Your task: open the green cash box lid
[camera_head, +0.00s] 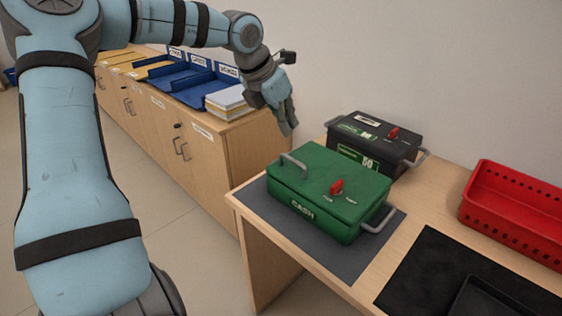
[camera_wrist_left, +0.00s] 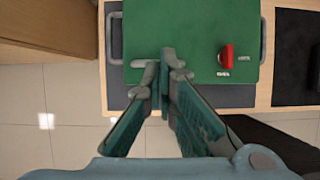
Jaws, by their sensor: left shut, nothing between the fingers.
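The green cash box (camera_head: 318,199) sits on a grey mat (camera_head: 351,262) on the wooden counter, with its lid down. A red knob (camera_head: 337,187) is on the lid, and a grey handle is at each end. In the left wrist view the green lid (camera_wrist_left: 190,30) and red knob (camera_wrist_left: 226,53) show ahead of the fingers. My left gripper (camera_head: 289,131) is shut and empty, above the box's back left side in the head view. In the left wrist view its fingertips (camera_wrist_left: 165,62) overlap the lid's near edge; I cannot tell whether they touch. My right gripper is not in view.
A red perforated basket (camera_head: 512,222) and a black mat (camera_head: 432,262) with a dark tray (camera_head: 490,299) are to the right. Cabinets with blue trays (camera_head: 205,88) stand at the back left.

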